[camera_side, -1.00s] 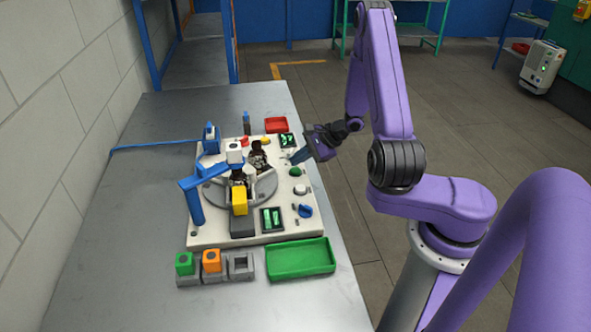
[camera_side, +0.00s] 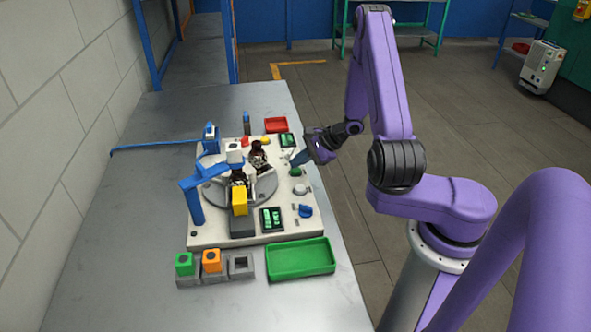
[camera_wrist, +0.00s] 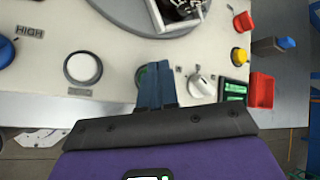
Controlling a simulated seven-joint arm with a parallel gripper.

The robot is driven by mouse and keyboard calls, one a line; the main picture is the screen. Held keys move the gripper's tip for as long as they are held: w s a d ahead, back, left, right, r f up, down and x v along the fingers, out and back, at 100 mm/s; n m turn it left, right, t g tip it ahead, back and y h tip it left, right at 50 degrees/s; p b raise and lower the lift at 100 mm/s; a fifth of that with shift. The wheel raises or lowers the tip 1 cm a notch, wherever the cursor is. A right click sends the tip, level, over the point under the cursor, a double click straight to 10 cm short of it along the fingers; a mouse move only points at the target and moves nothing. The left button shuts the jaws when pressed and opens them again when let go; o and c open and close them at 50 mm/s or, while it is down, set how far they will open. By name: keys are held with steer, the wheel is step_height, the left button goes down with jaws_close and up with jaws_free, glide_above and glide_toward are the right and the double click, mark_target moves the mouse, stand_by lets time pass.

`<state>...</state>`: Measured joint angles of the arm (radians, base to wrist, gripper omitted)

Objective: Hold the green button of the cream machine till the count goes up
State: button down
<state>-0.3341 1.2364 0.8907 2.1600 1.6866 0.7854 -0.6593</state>
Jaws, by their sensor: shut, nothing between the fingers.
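The cream machine (camera_side: 208,234) lies on the metal table, with a round grey turntable (camera_side: 262,196) in its middle. The green button (camera_side: 295,171) is on its right side; in the wrist view the button (camera_wrist: 142,75) is partly hidden by my fingers. My gripper (camera_side: 293,162) is shut and empty, with its blue fingertips (camera_wrist: 157,72) at the button. I cannot tell whether they touch or press it. Lit green displays stand at the front (camera_side: 272,219) and far right (camera_side: 288,140) of the machine; their digits are too small to read.
Beside the button are a white round button (camera_wrist: 83,68) and a white dial (camera_wrist: 201,84). A blue knob (camera_side: 305,211) is nearer the front. Amber bottles (camera_side: 258,156) stand at the turntable. A green tray (camera_side: 300,260) lies in front and a red tray (camera_side: 276,125) behind.

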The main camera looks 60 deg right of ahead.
mark_target(299, 170)
steer(key=shift+f, duration=0.4)
stand_by(2.2)
steer(key=shift+r, duration=0.15)
stand_by(0.7)
steer(key=shift+r, duration=0.75)
steer(key=shift+r, duration=2.45)
